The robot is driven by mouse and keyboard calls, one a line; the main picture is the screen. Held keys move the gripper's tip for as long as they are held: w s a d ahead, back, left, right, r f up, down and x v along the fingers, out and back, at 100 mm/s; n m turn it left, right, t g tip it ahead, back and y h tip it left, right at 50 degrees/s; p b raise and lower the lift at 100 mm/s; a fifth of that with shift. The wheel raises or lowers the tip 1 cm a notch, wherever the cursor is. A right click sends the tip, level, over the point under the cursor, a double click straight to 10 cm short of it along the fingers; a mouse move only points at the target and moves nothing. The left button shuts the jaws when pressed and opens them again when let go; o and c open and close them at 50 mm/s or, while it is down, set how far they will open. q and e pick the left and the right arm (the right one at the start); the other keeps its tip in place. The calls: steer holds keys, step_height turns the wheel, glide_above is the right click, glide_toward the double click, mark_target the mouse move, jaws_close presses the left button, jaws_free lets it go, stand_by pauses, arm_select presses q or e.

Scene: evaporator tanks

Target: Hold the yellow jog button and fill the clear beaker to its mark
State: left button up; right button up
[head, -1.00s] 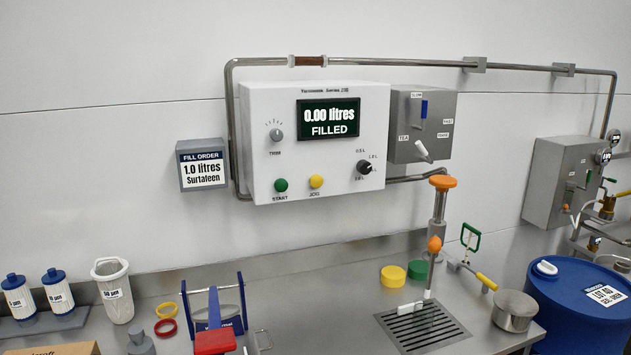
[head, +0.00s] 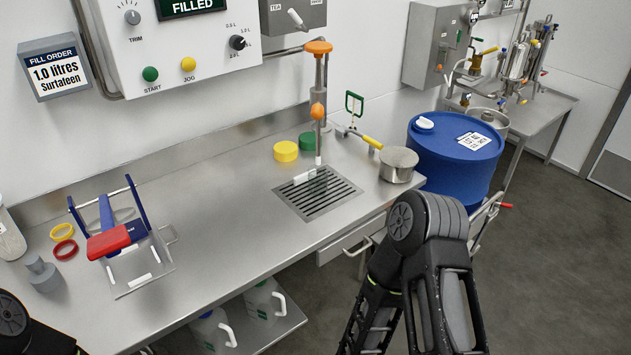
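The yellow jog button (head: 188,64) is on the front of the white control box, right of the green start button (head: 150,74). The display (head: 192,4) is cut off at the top; only "FILLED" reads. A filling nozzle with orange parts (head: 318,110) stands over a drain grate (head: 335,205). A faint clear shape with a white piece (head: 304,177) is at the grate under the nozzle. It may be the clear beaker; its mark and level cannot be made out. Parts of both my arms show at the bottom, but neither gripper is in view.
The fill order sign (head: 54,70) reads 1.0 litres Surtateen. Yellow (head: 286,151) and green (head: 308,140) caps and a steel pot (head: 398,164) flank the grate. A red-handled blue frame (head: 108,240) stands left. A blue drum (head: 455,155) is right. The middle bench is clear.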

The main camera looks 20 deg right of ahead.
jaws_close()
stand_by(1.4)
